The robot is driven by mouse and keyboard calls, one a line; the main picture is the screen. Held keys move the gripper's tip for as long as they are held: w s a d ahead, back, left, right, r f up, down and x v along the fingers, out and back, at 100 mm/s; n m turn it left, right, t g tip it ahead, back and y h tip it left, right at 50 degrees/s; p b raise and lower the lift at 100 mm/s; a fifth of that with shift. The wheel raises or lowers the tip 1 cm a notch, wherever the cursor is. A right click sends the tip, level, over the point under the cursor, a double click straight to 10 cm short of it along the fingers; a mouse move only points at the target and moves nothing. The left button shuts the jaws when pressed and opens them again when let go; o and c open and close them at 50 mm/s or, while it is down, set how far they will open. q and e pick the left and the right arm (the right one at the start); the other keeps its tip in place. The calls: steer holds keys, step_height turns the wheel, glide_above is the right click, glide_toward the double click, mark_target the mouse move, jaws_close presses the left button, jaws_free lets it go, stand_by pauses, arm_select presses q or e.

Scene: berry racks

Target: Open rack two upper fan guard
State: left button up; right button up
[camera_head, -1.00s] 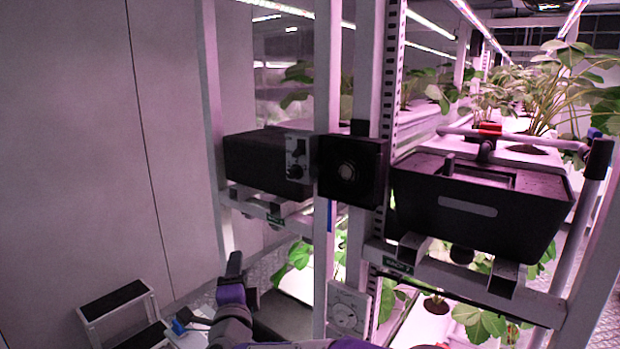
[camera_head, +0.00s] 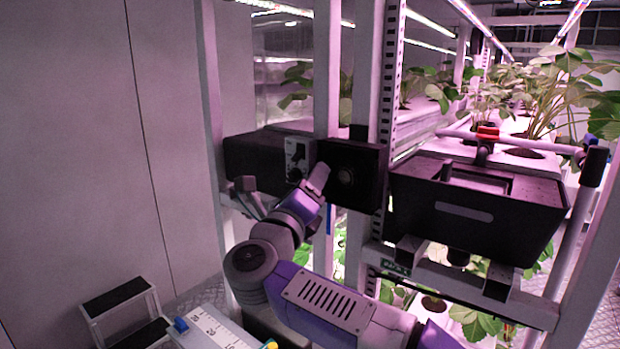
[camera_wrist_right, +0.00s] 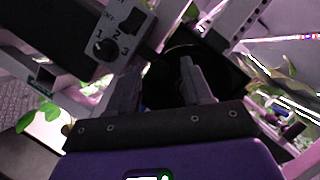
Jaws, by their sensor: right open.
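The upper fan guard (camera_head: 364,176) is a black square with a round hub, on the rack post between two black boxes. It looks flat, but I cannot tell if it is latched. My right gripper (camera_head: 317,179) is at its left edge and covers part of it. In the right wrist view the two grey fingers (camera_wrist_right: 160,85) are apart, with nothing visibly held. The dark round fan opening (camera_wrist_right: 228,70) lies behind and between them, partly hidden by the right finger. I cannot tell if a finger touches the guard. My left gripper is out of view.
A grey control panel (camera_head: 297,158) with a knob sits just left of the guard. A black bin (camera_head: 475,215) stands to its right below plants (camera_head: 545,95). A step stool (camera_head: 118,300) and a white marked case (camera_head: 212,330) are at lower left.

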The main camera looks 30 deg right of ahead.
steer(key=shift+w, duration=0.1)
jaws_close()
steer(key=shift+a, duration=0.1)
stand_by(0.4)
